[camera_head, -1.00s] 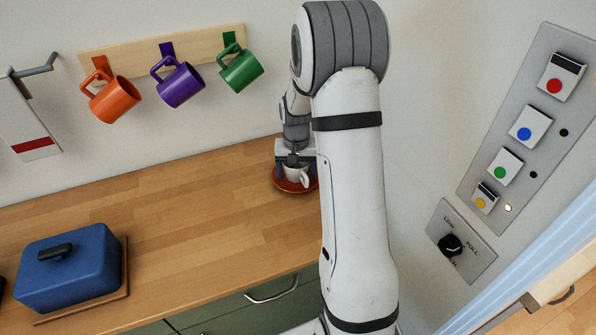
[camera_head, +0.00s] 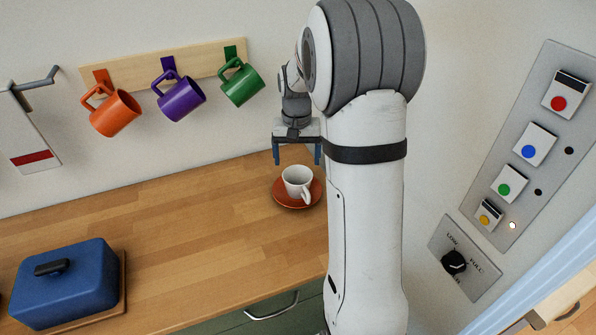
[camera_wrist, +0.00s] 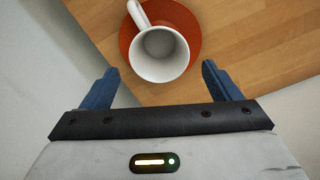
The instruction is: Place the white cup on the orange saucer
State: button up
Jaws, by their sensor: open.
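The white cup (camera_head: 297,181) stands upright on the orange saucer (camera_head: 284,202) on the counter, just left of my arm in the head view. My gripper (camera_head: 297,160) is open and empty above the cup, apart from it. In the wrist view the cup (camera_wrist: 159,52) shows its empty inside, with its handle pointing up-left. The saucer (camera_wrist: 187,24) shows around part of it. My blue fingers (camera_wrist: 158,85) are spread wide on either side, clear of the cup.
A blue lidded dish (camera_head: 67,283) sits on a wooden board at the counter's left. Orange (camera_head: 115,113), purple (camera_head: 181,100) and green (camera_head: 243,86) mugs hang on a wall rack. A button panel (camera_head: 533,140) is on the right wall. The middle counter is clear.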

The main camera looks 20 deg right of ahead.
jog(key=s+a+r+n+t, duration=0.1)
jog(key=s+a+r, duration=0.3)
jog(key=s, duration=0.2)
jog(key=s+a+r+n+t, duration=0.1)
jog(key=s+a+r+n, duration=0.2)
jog(key=s, duration=0.4)
jog(key=s+a+t, duration=0.1)
jog(key=s+a, duration=0.2)
jog(key=s, duration=0.8)
jog(key=shift+a+n, duration=0.15)
jog(key=shift+n, duration=0.15)
jog(key=shift+w+r, duration=0.1)
